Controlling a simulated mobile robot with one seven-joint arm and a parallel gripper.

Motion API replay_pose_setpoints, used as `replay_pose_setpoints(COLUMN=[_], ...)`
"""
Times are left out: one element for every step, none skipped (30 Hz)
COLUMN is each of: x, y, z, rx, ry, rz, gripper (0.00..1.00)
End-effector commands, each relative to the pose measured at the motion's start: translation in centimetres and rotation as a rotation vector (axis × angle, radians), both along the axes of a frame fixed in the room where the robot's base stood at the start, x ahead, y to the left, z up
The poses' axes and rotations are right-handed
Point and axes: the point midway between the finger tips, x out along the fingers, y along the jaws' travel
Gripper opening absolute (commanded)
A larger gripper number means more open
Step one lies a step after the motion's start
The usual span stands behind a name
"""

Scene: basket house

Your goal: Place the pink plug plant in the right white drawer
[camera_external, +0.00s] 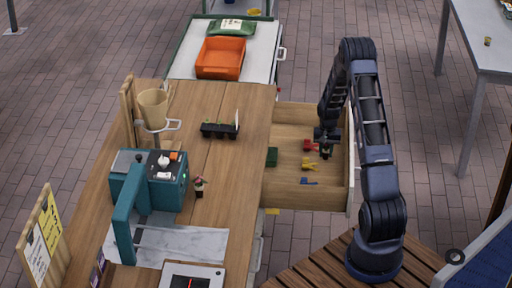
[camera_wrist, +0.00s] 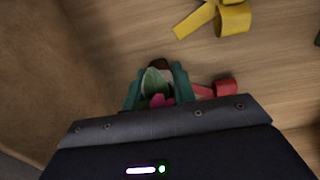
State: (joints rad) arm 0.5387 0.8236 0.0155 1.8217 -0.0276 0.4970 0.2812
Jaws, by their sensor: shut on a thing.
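In the external view the arm mostly hides this plant. I cannot tell whether it touches the drawer floor. Another small plant (camera_external: 199,184) with pink-red tops and a dark pot stands on the wooden table.
The drawer holds a red item (camera_external: 310,146), a yellow item (camera_external: 309,163), a blue item (camera_external: 308,182) and a green box (camera_external: 272,157). A black tray (camera_external: 218,131), a teal machine (camera_external: 150,185) and a beige cup (camera_external: 153,108) are on the table. An orange bin (camera_external: 221,58) stands behind.

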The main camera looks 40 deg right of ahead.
Motion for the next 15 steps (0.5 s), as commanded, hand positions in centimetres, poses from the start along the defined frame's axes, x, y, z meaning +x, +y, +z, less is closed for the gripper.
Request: replay_pose_setpoints(x=[0.03, 0.02, 0.02, 0.02, 0.01, 0.01, 0.01, 0.01, 0.01, 0.02, 0.02, 0.01, 0.01, 0.01, 0.01], y=[-0.01, -0.01, -0.01, -0.01, 0.0, 0.0, 0.0, 0.0, 0.0, -0.01, -0.01, 0.0, 0.0, 0.0, 0.0], z=[0.07, 0.08, 0.08, 0.08, 0.06, 0.0, -0.07, -0.14, -0.24, -0.19, -0.18, -0.17, -0.17, -0.17, -0.17], rx=[-0.001, -0.001, -0.001, 0.0, 0.0, 0.0, 0.0, 0.0, 0.0, 0.0, 0.0, 0.0, 0.0, 0.0, 0.0], ry=[-0.001, -0.001, -0.001, 0.0, 0.0, 0.0, 0.0, 0.0, 0.0, 0.0, 0.0, 0.0, 0.0, 0.0, 0.0], rz=[0.0, 0.0, 0.0, 0.0, 0.0, 0.0, 0.0, 0.0, 0.0, 0.0, 0.0, 0.0, 0.0, 0.0, 0.0], gripper=[0.05, 0.05, 0.05, 0.05, 0.05, 0.05, 0.05, 0.05, 0.05, 0.32, 0.38, 0.46, 0.48, 0.48, 0.48])
